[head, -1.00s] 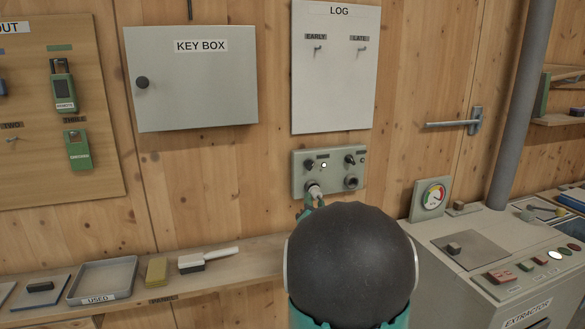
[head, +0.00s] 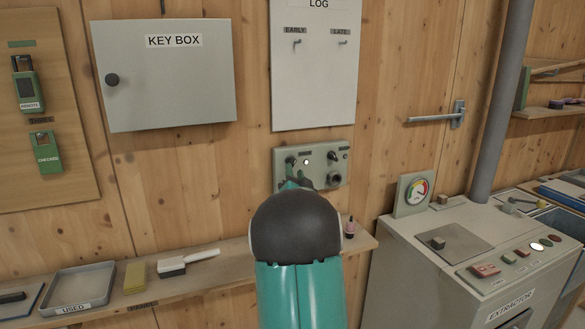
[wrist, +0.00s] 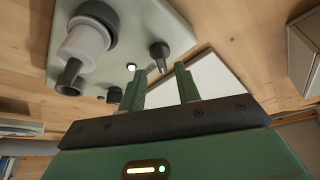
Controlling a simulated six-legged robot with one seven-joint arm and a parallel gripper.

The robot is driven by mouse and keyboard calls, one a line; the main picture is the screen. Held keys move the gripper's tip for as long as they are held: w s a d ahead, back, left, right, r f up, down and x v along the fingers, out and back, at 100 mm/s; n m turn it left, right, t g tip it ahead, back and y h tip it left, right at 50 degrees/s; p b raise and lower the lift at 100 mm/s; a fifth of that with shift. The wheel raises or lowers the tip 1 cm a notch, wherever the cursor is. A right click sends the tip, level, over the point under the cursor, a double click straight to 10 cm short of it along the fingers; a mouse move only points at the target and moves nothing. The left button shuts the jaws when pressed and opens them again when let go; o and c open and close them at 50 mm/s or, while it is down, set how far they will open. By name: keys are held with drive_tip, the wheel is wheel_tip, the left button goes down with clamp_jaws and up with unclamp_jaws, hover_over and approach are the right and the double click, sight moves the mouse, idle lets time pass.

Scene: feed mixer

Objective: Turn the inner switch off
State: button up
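A grey switch panel (head: 318,167) is on the wall below the log board, with two dark toggle switches in its upper row. The left toggle (head: 291,161) is beside a lit lamp (head: 306,161); the right toggle (head: 333,156) is farther right. Their labels are too small to read, so I cannot tell which is the inner switch. My gripper (head: 300,183) is in front of the panel's lower left, partly hidden by my arm. In the wrist view my gripper (wrist: 160,85) is open and empty, with a toggle (wrist: 159,54) just beyond the gap between its fingers.
A white cylinder with a dark tip (wrist: 84,45) projects from the panel near my gripper. A dark round fitting (head: 334,179) is at the panel's lower right. A shelf (head: 220,270) with a tray and brush runs below. The key box (head: 165,75) is left.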

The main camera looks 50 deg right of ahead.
sight(293, 165)
drive_tip(key=x, duration=0.3)
drive_tip(key=shift+w+d+r, duration=0.1)
drive_tip(key=shift+w, duration=0.15)
drive_tip(key=shift+c, duration=0.4)
clamp_jaws()
